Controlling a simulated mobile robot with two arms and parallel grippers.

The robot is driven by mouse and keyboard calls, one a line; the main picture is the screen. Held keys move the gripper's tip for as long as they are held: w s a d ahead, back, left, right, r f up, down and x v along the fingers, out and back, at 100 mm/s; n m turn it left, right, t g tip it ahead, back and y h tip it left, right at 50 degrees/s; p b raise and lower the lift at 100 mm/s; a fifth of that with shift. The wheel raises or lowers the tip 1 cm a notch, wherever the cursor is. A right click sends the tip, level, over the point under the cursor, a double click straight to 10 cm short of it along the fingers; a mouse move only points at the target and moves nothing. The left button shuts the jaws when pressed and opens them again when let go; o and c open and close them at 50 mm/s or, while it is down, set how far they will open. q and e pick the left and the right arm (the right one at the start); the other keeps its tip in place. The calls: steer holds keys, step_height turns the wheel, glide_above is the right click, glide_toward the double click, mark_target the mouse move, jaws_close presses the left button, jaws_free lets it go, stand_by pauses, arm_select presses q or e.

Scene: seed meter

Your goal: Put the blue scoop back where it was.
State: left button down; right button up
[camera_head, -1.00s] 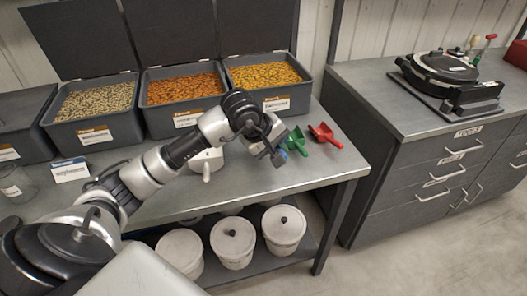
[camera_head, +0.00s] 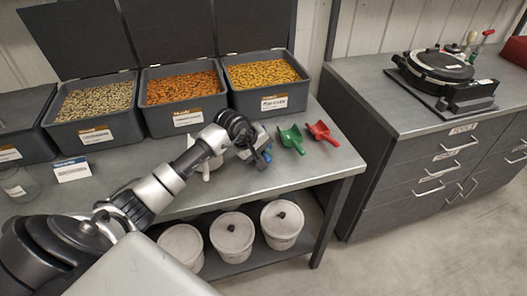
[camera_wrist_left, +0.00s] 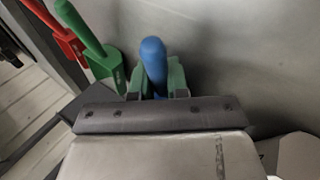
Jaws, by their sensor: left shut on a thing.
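My left gripper (camera_head: 262,152) is shut on the blue scoop (camera_head: 267,157) above the front part of the metal bench, left of the green scoop. In the head view only a small blue part shows beside the fingers. In the left wrist view the scoop's blue handle (camera_wrist_left: 153,62) stands up between the fingers (camera_wrist_left: 155,80); its bowl is hidden. I cannot tell whether the scoop touches the bench. The green scoop (camera_head: 291,138) and the red scoop (camera_head: 322,133) lie side by side to the right. My right gripper is not in view.
Open grey bins of seed (camera_head: 270,100) line the back of the bench. A white scoop-like object (camera_head: 206,165) lies partly behind my arm. Lidded white buckets (camera_head: 232,235) stand on the shelf below. The bench's right end (camera_head: 345,160) is clear.

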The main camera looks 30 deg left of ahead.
arm_select(q)
steer(key=shift+f, duration=0.1)
steer(key=shift+f+b, duration=0.15)
steer(key=shift+b, duration=0.15)
steer(key=c, duration=1.1)
jaws_free()
steer(key=shift+r, duration=0.25)
steer(key=shift+s+a+r, duration=0.1)
steer(key=shift+r, duration=0.15)
steer(key=b+v, duration=0.1)
steer(key=v, duration=1)
steer(key=shift+s+r, duration=0.15)
